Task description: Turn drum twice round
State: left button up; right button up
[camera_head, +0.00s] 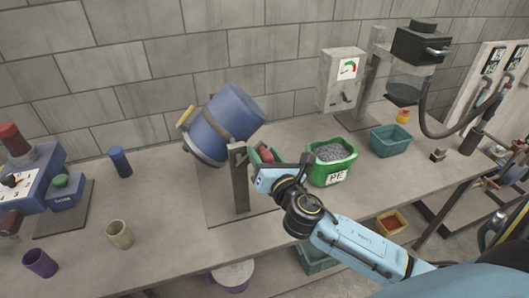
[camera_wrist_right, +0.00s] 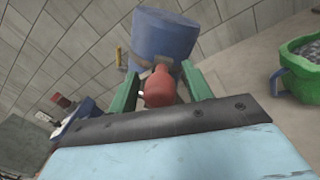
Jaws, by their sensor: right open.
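The blue drum (camera_head: 222,122) sits tilted on a grey metal stand (camera_head: 240,180) on the bench; it also shows in the wrist view (camera_wrist_right: 163,37). A red crank handle (camera_wrist_right: 160,88) is on the near side of the drum's stand and shows small in the head view (camera_head: 266,156). My right gripper (camera_head: 262,153) is at the handle, its green fingers open, one on each side of the red grip (camera_wrist_right: 160,78). I cannot tell whether either finger touches it. The gripper body hides part of the crank. My left gripper is not in view.
A green tub of grey pellets (camera_head: 331,162) stands right of my right gripper, with a teal bin (camera_head: 390,140) beyond. The bench between cups and stand is clear.

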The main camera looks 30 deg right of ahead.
jog(key=shift+w, duration=0.2)
grip_shut()
dwell(0.3)
jog(key=shift+f, duration=0.25)
dwell(0.5)
